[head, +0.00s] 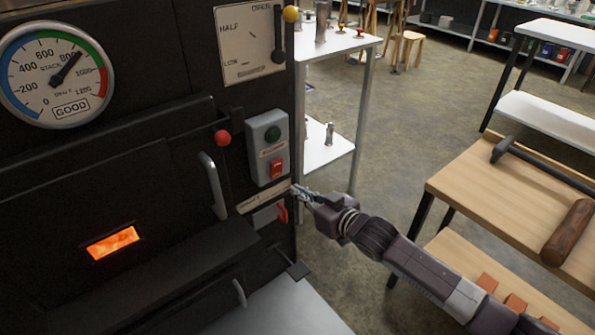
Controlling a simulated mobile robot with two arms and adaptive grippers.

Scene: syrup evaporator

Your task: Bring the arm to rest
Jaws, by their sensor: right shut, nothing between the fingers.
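My right arm reaches in from the lower right. Its gripper (304,194) is shut and empty. It is at the right edge of the black evaporator front (150,225), just below the grey switch box (267,148) and beside a small lever with a red handle (282,213). I cannot tell whether the fingers touch the panel or the lever. The switch box has a green button above a red one. My left gripper is not in view.
A stack gauge (58,74) and a damper plate (249,43) are on the evaporator. A wooden table (470,183) with a hammer-like tool and a log stands right. A white shelf table (340,44) stands behind. Open floor (420,120) lies between them.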

